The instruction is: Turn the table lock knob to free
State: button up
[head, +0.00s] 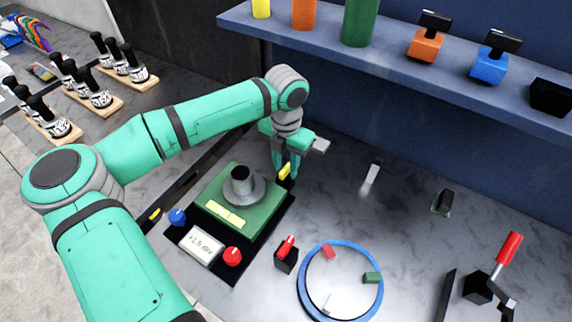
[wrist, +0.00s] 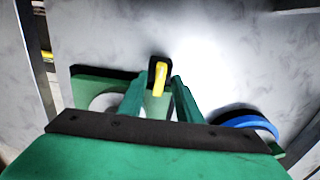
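A yellow lever knob (head: 285,171) on a small black base stands at the far right corner of the green tilting positioner table (head: 212,212). In the wrist view the yellow knob (wrist: 159,80) lies roughly lengthwise between the fingers. My gripper (head: 286,168) is open, pointing down, with one finger on each side of this knob; I cannot tell if either touches it. In the wrist view my gripper (wrist: 158,88) shows the same gap. A red lever knob (head: 287,247) stands on a black block nearer the front. No lettering shows which knob is the table lock.
The positioner has a blue knob (head: 177,217), a red knob (head: 232,256) and a display (head: 201,245) reading "+1.5 div". A blue-rimmed disc (head: 303,282) lies to the right. A shelf (head: 400,68) with canisters overhangs the back. The bench right of the gripper is mostly clear.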

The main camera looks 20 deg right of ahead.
aim_at(286, 169)
jog(key=r, duration=0.7)
jog(key=shift+a, duration=0.2)
jog(key=shift+s+d+r, duration=0.15)
jog(key=shift+d+r, duration=0.1)
jog(key=shift+d, duration=0.1)
jog(key=shift+a, duration=0.1)
jog(key=shift+a, duration=0.1)
